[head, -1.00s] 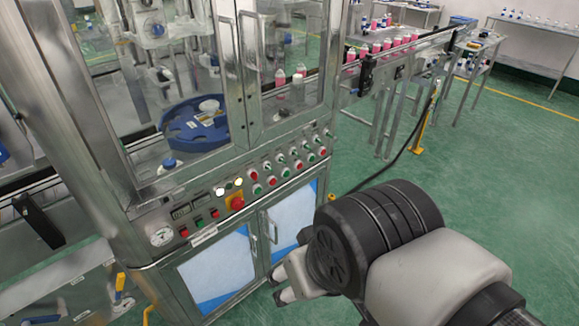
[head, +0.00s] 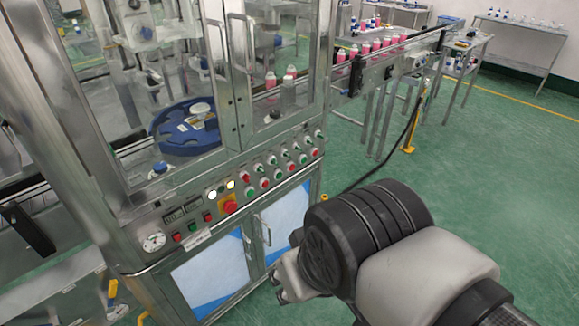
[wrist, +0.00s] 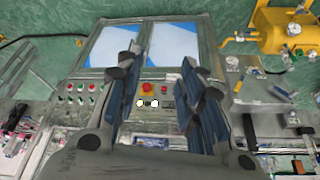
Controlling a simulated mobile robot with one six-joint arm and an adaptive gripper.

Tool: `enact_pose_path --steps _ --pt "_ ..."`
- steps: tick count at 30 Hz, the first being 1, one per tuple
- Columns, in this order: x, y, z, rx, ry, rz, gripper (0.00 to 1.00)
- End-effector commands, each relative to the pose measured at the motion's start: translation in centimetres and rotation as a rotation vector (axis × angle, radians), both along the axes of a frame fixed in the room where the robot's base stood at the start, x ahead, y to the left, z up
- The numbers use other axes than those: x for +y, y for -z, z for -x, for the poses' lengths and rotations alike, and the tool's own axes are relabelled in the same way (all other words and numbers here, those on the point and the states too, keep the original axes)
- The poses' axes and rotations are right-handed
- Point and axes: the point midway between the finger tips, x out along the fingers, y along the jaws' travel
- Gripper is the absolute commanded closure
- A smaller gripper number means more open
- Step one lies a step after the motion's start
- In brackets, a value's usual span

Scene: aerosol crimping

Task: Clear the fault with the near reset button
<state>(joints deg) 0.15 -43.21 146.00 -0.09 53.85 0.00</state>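The control panel (head: 258,180) of the steel machine carries rows of red and green buttons. A small red button (head: 177,237), a green one (head: 193,227) and another red one sit near the round gauge. A red knob on a yellow plate (head: 230,207) and two lit white buttons (head: 212,194) are beside them. I cannot read which button is the reset. My gripper (head: 281,287) is in front of the cabinet doors, apart from the panel. In the wrist view my gripper (wrist: 163,66) is open and empty, with the red knob (wrist: 147,88) showing between its fingers.
Cabinet doors (head: 212,275) with a protruding handle lie below the panel. Glass doors above enclose a blue turntable (head: 185,125). A conveyor with pink bottles (head: 366,48) runs off to the back right. Green floor (head: 470,180) is open on the right.

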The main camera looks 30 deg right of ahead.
Motion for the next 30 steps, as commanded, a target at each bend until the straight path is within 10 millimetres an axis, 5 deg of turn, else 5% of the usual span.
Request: enact_pose_path --steps 14,30 --pt "0.00 0.00 0.00 0.000 0.000 0.000 0.99" --pt "0.00 0.00 0.00 0.000 0.000 0.000 1.00"
